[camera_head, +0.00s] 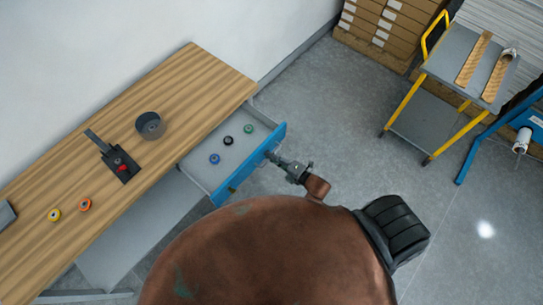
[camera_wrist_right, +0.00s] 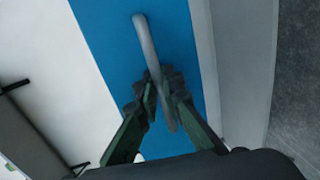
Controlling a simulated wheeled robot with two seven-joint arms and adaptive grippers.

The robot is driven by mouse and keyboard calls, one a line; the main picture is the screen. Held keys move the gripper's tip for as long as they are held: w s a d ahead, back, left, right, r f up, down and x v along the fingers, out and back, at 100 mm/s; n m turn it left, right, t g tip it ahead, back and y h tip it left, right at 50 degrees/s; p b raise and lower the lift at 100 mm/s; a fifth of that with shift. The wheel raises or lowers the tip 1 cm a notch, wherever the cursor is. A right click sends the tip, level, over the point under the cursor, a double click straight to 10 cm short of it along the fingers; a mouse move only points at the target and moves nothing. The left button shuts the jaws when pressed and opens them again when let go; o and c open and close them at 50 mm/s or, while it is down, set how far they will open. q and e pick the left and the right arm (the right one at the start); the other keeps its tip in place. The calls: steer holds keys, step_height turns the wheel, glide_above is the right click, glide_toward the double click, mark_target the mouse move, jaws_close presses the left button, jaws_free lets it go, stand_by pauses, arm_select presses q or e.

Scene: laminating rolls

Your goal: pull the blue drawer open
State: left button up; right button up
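The blue drawer (camera_head: 236,182) stands pulled out from under the wooden table, and its light inside shows. Three small rolls lie in it: a blue one (camera_head: 214,159), a black one (camera_head: 228,141) and a green one (camera_head: 248,129). My right gripper (camera_head: 274,157) is at the outer face of the drawer front. In the right wrist view the grey bar handle (camera_wrist_right: 147,42) runs between the two fingers of my right gripper (camera_wrist_right: 163,88), which are closed on it against the blue front (camera_wrist_right: 100,32). My left gripper is not in view.
The wooden table (camera_head: 185,85) carries a grey roll (camera_head: 150,126), a dark device with a red part (camera_head: 121,165), a yellow roll (camera_head: 54,215) and an orange roll (camera_head: 85,205). A yellow-framed cart (camera_head: 450,52) stands at upper right. Grey floor (camera_head: 330,115) beyond the drawer is clear.

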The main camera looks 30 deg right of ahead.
steer(key=shift+o, duration=0.9)
steer(key=shift+s, duration=0.1)
steer(key=v, duration=1.1)
steer(key=shift+s+d, duration=0.25)
steer(key=shift+s, duration=0.1)
